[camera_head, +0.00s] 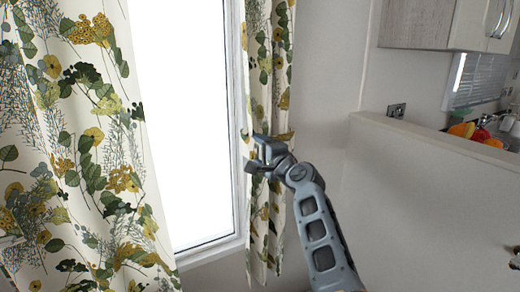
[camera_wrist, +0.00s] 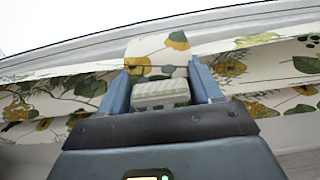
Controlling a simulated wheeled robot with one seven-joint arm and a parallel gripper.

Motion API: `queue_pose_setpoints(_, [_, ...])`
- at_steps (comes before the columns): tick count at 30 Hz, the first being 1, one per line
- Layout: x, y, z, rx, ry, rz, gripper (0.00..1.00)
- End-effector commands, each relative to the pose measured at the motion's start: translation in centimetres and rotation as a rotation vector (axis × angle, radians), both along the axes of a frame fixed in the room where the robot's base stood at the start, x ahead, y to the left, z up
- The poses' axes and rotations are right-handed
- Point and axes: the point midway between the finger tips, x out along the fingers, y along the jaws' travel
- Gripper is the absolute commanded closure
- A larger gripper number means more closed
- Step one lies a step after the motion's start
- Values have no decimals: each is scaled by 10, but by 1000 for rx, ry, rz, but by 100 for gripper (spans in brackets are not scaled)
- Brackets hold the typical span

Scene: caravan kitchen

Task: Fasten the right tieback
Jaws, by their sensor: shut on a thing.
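The right curtain (camera_head: 268,70) is a narrow floral panel hanging at the right side of the window, drawn in at mid height. My gripper (camera_head: 262,152) is in front of it at that height. A short floral band, the right tieback (camera_head: 284,137), shows just right of my gripper. In the wrist view my gripper (camera_wrist: 160,85) has its blue fingers on either side of a floral fabric piece (camera_wrist: 155,52), which looks like part of the tieback, and a pale striped block (camera_wrist: 160,94). My gripper is shut on this. The tieback's ends and any fastener are hidden or too small to tell.
A wide left curtain (camera_head: 75,150) hangs loose across the left side. The bright window (camera_head: 185,110) lies between the curtains. A white partition (camera_head: 430,190) stands at the right, with a wall cabinet (camera_head: 430,25) above and colourful items (camera_head: 468,130) behind it.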

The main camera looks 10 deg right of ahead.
Motion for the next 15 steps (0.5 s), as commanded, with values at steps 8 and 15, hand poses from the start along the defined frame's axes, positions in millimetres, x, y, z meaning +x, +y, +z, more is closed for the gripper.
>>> queue_pose_setpoints(8, [0,-1,0,16,6,-2,91])
queue_pose_setpoints(15, [0,-1,0,18,7,-2,35])
